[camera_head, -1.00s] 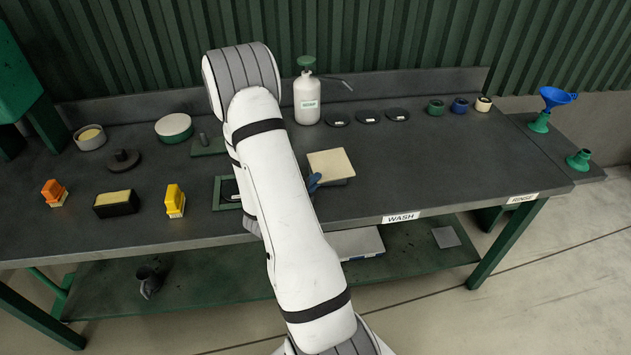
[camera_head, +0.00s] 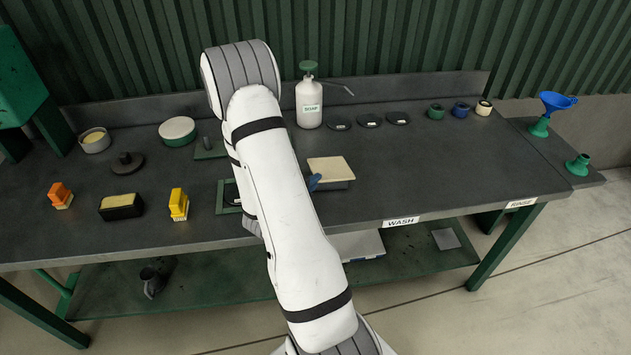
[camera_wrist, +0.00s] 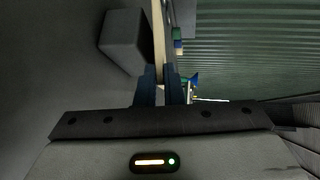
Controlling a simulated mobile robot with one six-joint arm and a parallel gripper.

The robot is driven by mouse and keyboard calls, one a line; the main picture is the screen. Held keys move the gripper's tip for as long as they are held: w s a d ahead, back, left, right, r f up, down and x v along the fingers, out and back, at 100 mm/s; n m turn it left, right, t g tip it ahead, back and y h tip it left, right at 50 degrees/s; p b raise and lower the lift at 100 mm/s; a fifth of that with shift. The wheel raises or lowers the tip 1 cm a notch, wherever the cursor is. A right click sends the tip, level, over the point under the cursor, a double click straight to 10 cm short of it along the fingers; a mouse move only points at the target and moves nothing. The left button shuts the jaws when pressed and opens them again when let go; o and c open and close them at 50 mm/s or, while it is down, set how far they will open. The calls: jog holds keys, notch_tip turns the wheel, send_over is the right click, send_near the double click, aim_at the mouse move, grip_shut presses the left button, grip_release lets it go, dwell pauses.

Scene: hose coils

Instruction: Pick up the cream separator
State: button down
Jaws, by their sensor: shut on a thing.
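The cream separator (camera_head: 331,168) is a thin, flat cream plate in the head view, lying roughly level above a dark block on the bench. My gripper (camera_head: 314,182) has blue fingers at the plate's near left edge. The wrist view shows the fingers (camera_wrist: 160,85) shut on the separator (camera_wrist: 158,35), which is seen nearly edge-on. The grey block (camera_wrist: 124,40) sits on the bench side of the plate, with a narrow gap between them in that view. My arm hides most of the gripper in the head view.
A soap bottle (camera_head: 309,103) stands behind the separator, with several black discs (camera_head: 369,121) to its right. A green frame (camera_head: 226,205) lies left, partly behind my arm. Yellow (camera_head: 179,204) and orange (camera_head: 60,195) blocks are farther left. The bench's right front is clear.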

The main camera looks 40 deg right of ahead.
jog(key=r+p+v, duration=0.2)
jog(key=p+v, duration=0.3)
jog(key=v, duration=0.9)
jog(key=shift+d, duration=0.1)
jog(key=w+a+r+n+t+y, duration=0.5)
jog(key=w+a+n, duration=0.1)
jog(key=w+a, duration=0.2)
jog(key=w+a+r+n+t+y, duration=0.5)
jog(key=w+a+t, duration=0.1)
jog(key=w+a, duration=0.2)
jog(key=shift+w+n+y, duration=0.3)
jog(key=shift+w+n, duration=0.1)
jog(key=shift+w, duration=0.4)
